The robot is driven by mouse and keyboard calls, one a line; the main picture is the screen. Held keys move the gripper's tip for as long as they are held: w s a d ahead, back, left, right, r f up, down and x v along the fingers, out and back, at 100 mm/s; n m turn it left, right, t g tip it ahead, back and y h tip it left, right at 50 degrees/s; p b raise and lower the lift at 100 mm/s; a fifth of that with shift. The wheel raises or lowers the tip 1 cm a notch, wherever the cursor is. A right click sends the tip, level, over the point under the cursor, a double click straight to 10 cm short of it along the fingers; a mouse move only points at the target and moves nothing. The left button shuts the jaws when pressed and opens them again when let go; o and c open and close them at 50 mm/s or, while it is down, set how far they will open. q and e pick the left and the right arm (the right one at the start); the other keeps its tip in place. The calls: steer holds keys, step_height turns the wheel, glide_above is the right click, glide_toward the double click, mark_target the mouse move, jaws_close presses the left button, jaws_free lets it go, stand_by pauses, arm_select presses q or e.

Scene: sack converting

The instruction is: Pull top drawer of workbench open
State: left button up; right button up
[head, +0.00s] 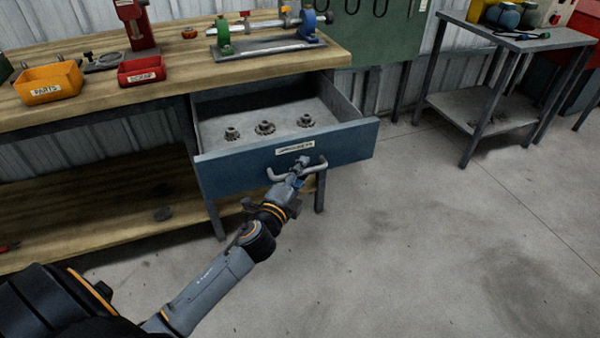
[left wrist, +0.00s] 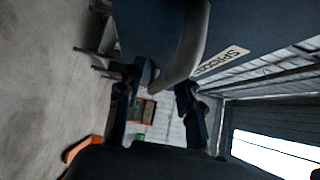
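The workbench's top drawer (head: 235,171) is pulled well out; its blue front, label and inside show in the head view. Several toothed metal parts (head: 265,128) lie in it. A grey bar handle (head: 315,168) is on the drawer front, below the label. My left gripper (head: 297,172) is at the middle of this handle, with finger parts above and below the bar. My right gripper is not in view.
The wooden workbench top (head: 180,60) holds an orange parts bin (head: 50,85), a red scrap bin (head: 141,72) and a fixture (head: 265,45). A grey side table (head: 515,38) stands at the right. The floor (head: 430,230) right of the drawer is clear.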

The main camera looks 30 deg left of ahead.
arm_select(q)
steer(key=shift+s, duration=0.1)
steer(key=s+d, duration=0.1)
steer(key=s, duration=1)
steer(key=shift+s, duration=0.4)
